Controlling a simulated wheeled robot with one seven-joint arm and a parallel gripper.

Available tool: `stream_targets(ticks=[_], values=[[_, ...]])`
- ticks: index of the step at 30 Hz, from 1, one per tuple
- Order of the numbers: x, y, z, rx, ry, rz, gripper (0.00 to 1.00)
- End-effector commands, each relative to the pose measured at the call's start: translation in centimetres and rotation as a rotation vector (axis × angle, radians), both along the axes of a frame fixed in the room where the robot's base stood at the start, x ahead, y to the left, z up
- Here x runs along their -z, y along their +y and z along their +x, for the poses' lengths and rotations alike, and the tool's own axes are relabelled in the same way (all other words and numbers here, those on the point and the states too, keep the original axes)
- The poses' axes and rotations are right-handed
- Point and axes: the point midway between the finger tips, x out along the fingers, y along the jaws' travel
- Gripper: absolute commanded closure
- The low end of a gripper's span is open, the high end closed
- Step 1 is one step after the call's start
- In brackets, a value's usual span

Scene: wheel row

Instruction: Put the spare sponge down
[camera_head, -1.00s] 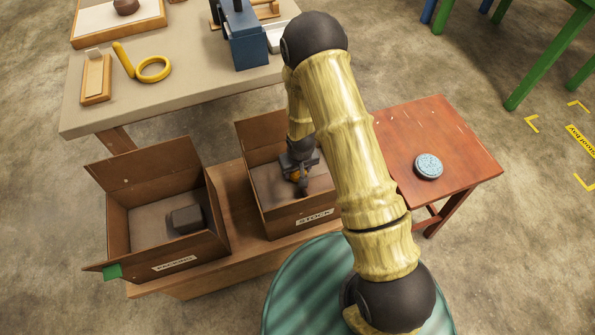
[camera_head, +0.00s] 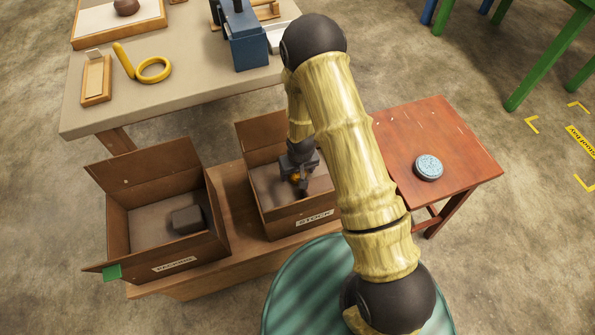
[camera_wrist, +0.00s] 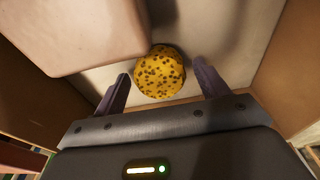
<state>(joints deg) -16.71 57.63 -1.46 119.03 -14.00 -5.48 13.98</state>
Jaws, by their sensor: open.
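The spare sponge (camera_wrist: 160,72) is round and yellow with brown spots. It lies on the pale floor of the box labelled STOCK (camera_head: 312,219). In the wrist view it sits between the two fingertips, with gaps showing on both sides. A small orange-yellow bit of it shows under my gripper (camera_head: 299,179) in the head view. My gripper is open, pointing down inside the STOCK box. Most of the sponge is hidden in the head view by the gripper.
A box labelled PACKING (camera_head: 176,264) at left holds a dark block (camera_head: 187,219). A red-brown table (camera_head: 447,143) at right bears a speckled blue round thing (camera_head: 428,167). STOCK's walls stand close around my gripper. A pale block-like shape (camera_wrist: 75,35) shows in the wrist view.

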Motion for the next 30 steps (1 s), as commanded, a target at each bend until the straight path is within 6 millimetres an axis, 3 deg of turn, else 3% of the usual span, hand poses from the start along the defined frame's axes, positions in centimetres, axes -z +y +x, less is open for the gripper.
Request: stream_targets(ticks=[18, 30], values=[[-10.7, -0.5, -1.5, 0.001, -0.002, 0.001, 0.26], [-11.6, -0.5, -1.7, 0.001, 0.0, 0.0, 0.26]])
